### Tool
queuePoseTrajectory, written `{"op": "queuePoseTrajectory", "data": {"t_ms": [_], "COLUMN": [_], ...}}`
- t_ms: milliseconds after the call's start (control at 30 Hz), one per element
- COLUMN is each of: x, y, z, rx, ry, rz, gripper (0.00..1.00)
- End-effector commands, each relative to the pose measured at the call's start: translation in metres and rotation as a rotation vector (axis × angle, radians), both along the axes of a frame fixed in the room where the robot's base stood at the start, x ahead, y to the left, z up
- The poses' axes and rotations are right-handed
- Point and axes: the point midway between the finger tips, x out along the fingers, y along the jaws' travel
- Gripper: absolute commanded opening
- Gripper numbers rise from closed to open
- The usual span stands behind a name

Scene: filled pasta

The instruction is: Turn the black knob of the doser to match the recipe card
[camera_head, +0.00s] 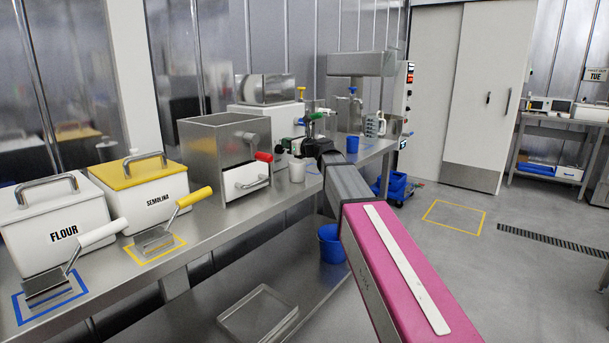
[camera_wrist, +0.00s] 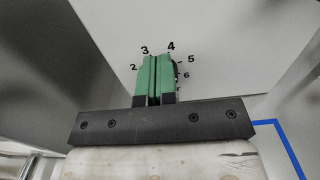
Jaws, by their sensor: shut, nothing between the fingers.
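In the wrist view, a pale panel carries a dial scale with printed numbers 2 to 6 showing. My gripper (camera_wrist: 157,62) has green fingers pressed together, with their tips in front of the scale's middle, near 3 and 4. A dark curved edge, probably the black knob (camera_wrist: 177,70), shows just right of the fingers. The fingers hide most of it, so I cannot tell its setting or whether they touch it. In the head view, my gripper (camera_head: 317,117) is at the far part of the bench, and the dial is not visible. I cannot make out a recipe card.
On the steel bench stand a flour bin (camera_head: 52,232), a semolina bin (camera_head: 146,190) and a steel machine with a red handle (camera_head: 225,140). A white cup (camera_head: 297,170) and a blue cup (camera_head: 352,144) stand near my arm. Blue tape (camera_wrist: 290,148) marks the surface at right.

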Motion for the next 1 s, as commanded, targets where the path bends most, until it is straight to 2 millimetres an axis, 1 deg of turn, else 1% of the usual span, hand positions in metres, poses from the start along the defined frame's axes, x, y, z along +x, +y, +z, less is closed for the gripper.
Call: {"op": "queuePoseTrajectory", "data": {"t_ms": [33, 100, 233, 1000], "x": [0.004, 0.007, 0.01, 0.018], "y": [0.004, 0.008, 0.012, 0.018], "z": [0.0, 0.0, 0.0, -0.001], "rx": [0.0, 0.0, 0.001, 0.005], "ry": [0.0, 0.0, -0.001, 0.0], "rz": [0.001, 0.001, 0.001, 0.004], "gripper": [0.0, 0.0, 0.0, 0.0]}}
